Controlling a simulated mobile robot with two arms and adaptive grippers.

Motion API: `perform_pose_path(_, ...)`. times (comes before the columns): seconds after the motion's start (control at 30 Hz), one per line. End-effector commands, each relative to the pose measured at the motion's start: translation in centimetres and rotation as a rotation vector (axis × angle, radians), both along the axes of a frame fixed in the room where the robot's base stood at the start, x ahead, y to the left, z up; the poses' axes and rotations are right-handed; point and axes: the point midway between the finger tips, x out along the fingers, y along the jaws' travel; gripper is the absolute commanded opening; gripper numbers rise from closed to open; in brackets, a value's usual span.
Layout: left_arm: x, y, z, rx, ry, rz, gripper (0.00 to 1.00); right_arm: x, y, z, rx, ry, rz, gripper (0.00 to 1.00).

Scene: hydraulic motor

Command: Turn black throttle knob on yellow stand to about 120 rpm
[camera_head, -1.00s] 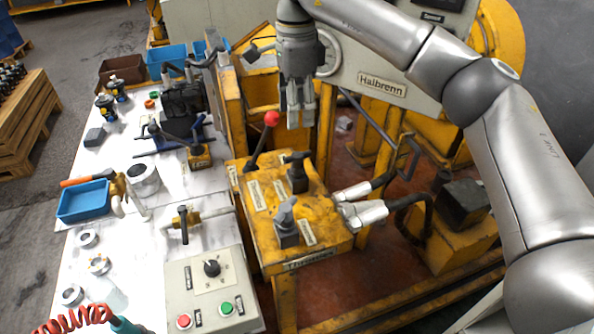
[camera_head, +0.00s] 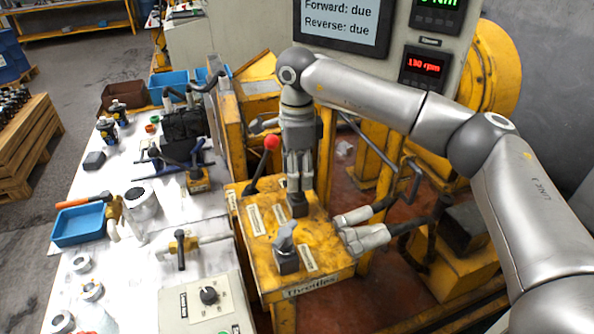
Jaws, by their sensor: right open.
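The black throttle knob (camera_head: 298,209) stands on the yellow stand (camera_head: 262,264), behind a second valve with a grey handle (camera_head: 286,247). My right gripper (camera_head: 298,192) points straight down over the black knob. It is open, with its fingers at the knob's upper part, which they hide. I cannot tell whether they touch it. A red readout (camera_head: 423,65) on the grey panel seems to show 130 rpm, though the middle digit is small. My left gripper is not in view.
A lever with a red ball (camera_head: 272,142) rises close to the left of my right gripper. Two hose fittings (camera_head: 365,238) stick out at the stand's right. A grey control box (camera_head: 190,305) and a white bench (camera_head: 130,245) with parts lie to the left.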

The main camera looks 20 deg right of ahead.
Motion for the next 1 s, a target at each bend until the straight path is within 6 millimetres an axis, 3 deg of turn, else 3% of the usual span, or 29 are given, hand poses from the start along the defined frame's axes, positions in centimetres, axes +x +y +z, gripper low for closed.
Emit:
perform_pose_path(0.33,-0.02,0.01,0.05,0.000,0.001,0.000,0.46,0.01,-0.01,-0.57,0.000,-0.001,0.000,0.48)
perform_pose_path(0.7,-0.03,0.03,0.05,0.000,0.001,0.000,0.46,0.01,0.01,-0.52,0.000,-0.001,0.000,0.01)
perform_pose_path(1.0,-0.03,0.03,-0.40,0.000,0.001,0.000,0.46,0.02,0.03,-0.60,0.001,-0.001,-0.115,0.00)
